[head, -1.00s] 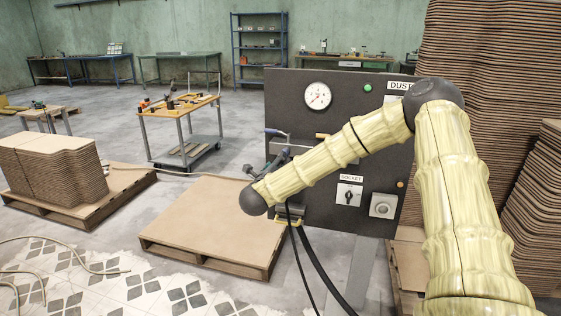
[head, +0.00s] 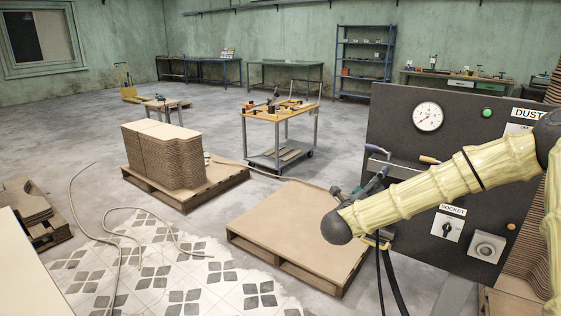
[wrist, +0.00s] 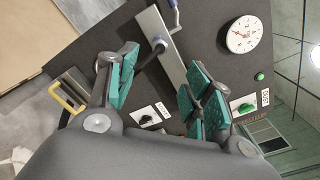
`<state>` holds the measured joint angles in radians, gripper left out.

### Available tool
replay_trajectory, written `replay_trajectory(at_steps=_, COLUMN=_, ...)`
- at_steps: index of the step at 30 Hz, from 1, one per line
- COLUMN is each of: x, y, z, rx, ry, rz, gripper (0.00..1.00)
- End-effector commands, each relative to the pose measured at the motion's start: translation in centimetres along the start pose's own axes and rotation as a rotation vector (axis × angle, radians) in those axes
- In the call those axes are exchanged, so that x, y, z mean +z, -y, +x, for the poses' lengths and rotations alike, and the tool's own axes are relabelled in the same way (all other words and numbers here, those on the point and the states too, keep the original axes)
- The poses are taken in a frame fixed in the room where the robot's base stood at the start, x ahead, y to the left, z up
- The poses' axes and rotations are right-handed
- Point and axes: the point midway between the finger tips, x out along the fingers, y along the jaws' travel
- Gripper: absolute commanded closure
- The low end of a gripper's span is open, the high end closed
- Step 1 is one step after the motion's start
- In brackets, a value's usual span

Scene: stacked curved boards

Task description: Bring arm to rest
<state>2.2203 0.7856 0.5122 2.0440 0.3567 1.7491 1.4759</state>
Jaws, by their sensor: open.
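My gripper shows in the wrist view (wrist: 160,95) with its two teal-padded fingers spread apart and nothing between them. It faces the dark control panel (wrist: 190,30). In the head view my arm reaches in from the right across the front of the panel (head: 395,120). Its dark rounded joint hangs at the panel's left side, above the empty pallet's right part in the picture. Most of the gripper is hidden behind the arm there.
The panel carries a gauge (head: 428,116), a green button (head: 487,113), a socket switch (head: 446,228) and a tool holder. An empty pallet (head: 300,230) lies left of it. Stacked boards (head: 160,158) stand on another pallet. A loose hose (head: 120,235) lies on the tiles.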

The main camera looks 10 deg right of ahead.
Motion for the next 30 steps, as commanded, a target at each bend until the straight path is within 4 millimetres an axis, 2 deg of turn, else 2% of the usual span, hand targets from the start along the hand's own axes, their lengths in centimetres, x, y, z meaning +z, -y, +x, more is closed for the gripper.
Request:
replay_trajectory(at_steps=2, x=-0.1, y=-0.5, z=-0.3, rx=0.012, ry=0.006, rz=-0.021, gripper=0.49)
replay_trajectory(at_steps=5, x=-0.4, y=-2.6, z=-1.5, rx=0.067, ry=0.035, rz=-0.107, gripper=0.49)
replay_trajectory(at_steps=8, x=-1.5, y=-6.3, z=-3.9, rx=0.165, ry=0.086, rz=-0.27, gripper=0.49)
replay_trajectory(at_steps=12, x=-4.4, y=-12.2, z=-8.5, rx=0.333, ry=0.19, rz=-0.559, gripper=0.49)
replay_trajectory(at_steps=14, x=-6.0, y=-14.4, z=-10.7, rx=0.403, ry=0.238, rz=-0.682, gripper=0.49)
replay_trajectory(at_steps=18, x=-10.3, y=-18.8, z=-16.1, rx=0.565, ry=0.362, rz=-0.959, gripper=0.49)
replay_trajectory(at_steps=22, x=-14.9, y=-21.5, z=-21.3, rx=0.712, ry=0.493, rz=-1.205, gripper=0.49)
replay_trajectory(at_steps=26, x=-20.0, y=-23.0, z=-26.7, rx=0.856, ry=0.64, rz=-1.44, gripper=0.49)
replay_trajectory(at_steps=30, x=-25.7, y=-23.1, z=-32.4, rx=1.012, ry=0.819, rz=-1.675, gripper=0.49)
